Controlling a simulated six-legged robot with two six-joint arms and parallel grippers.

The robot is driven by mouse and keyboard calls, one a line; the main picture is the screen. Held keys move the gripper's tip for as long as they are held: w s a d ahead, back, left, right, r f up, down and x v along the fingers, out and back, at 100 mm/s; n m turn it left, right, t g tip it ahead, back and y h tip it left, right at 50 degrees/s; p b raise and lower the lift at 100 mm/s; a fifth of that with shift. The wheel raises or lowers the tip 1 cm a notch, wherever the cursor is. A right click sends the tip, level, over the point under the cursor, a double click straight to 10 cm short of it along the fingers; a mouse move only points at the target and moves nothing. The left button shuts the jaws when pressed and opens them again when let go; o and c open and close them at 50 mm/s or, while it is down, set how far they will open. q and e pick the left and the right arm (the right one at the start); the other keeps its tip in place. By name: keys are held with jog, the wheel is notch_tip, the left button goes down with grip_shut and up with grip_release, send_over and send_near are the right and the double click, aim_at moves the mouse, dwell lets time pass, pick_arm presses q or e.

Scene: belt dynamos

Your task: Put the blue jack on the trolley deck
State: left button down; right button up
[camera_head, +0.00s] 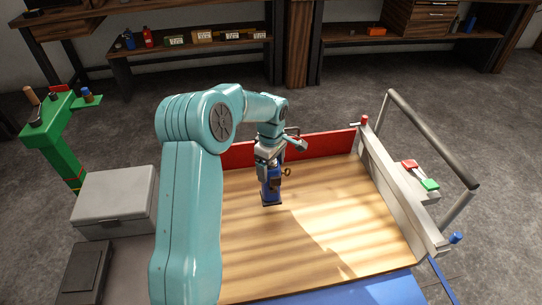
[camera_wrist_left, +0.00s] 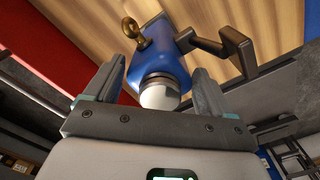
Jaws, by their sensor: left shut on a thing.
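The blue jack (camera_head: 271,190) is upright over the wooden trolley deck (camera_head: 325,225), near its back left part. Its dark foot is at or just above the boards; I cannot tell whether it touches. My left gripper (camera_head: 268,162) is shut on the jack's upper part from above. In the left wrist view the jack's blue body (camera_wrist_left: 158,66), with a brass knob and a dark side arm, sits between my left fingers (camera_wrist_left: 155,85). Its pale round top faces the camera. My right gripper is not in view.
A red board (camera_head: 333,144) edges the back of the deck, and a grey push bar (camera_head: 432,138) rises at the right. A grey box (camera_head: 114,200) and a green stand (camera_head: 58,140) are at the left. The deck's middle and right are clear.

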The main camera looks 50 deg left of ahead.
pick_arm(q)
notch_tip(320, 180, down, 4)
jog(key=shift+a+f, duration=0.1)
dwell(0.4)
jog(key=shift+f, duration=0.1)
grip_release()
jog(key=shift+s, duration=0.1)
